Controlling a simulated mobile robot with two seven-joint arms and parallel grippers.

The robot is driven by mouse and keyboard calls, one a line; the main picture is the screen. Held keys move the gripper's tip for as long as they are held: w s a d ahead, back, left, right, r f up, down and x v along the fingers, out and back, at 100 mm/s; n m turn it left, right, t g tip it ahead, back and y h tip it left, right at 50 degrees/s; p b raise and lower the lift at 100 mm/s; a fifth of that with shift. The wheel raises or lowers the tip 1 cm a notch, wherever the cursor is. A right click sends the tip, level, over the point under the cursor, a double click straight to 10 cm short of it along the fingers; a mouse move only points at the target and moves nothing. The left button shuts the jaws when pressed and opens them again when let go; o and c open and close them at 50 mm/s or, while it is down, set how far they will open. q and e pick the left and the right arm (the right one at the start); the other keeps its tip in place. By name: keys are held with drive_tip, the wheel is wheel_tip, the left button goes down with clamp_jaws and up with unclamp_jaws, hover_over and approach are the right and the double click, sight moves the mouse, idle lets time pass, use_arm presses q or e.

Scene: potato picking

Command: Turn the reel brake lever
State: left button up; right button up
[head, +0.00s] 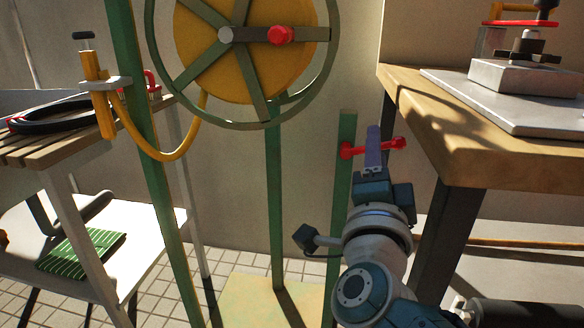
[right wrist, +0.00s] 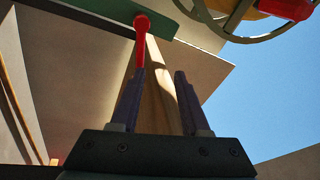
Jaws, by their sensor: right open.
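The red brake lever (head: 394,143) sits on a short green post (head: 347,130), below and right of the reel (head: 250,60). It points roughly sideways to the right. My right gripper (head: 374,135) is in front of the lever and its fingers cover the middle of it. In the right wrist view the gripper (right wrist: 158,85) is open with a gap between its fingers. There the red lever (right wrist: 141,45) runs down to the tip of the left finger; I cannot tell whether they touch. My left gripper is not in view.
A wooden table (head: 450,110) with a grey plate stands close on the right. A slatted bench (head: 45,135) with a black ring and a yellow hose (head: 165,155) is on the left. The reel's green frame leg (head: 150,160) stands between.

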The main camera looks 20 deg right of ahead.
sight(384, 144)
drive_tip(key=f+m+b, duration=0.1)
drive_tip(key=d+f+h, duration=0.1)
drive_tip(key=f, duration=0.1)
drive_tip(key=shift+s+m+g+b, duration=0.2)
drive_tip(key=shift+m+g+b, duration=0.15)
drive_tip(key=shift+m+g, duration=0.05)
drive_tip(key=b+x, duration=0.2)
drive_tip(key=x, duration=0.7)
drive_tip(key=shift+w+d+r, duration=0.15)
drive_tip(key=shift+w+d, duration=0.05)
drive_tip(key=shift+w, duration=0.05)
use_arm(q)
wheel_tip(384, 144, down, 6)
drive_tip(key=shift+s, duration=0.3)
use_arm(e)
drive_tip(key=c, duration=0.4)
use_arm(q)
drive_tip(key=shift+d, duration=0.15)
use_arm(e)
clamp_jaws()
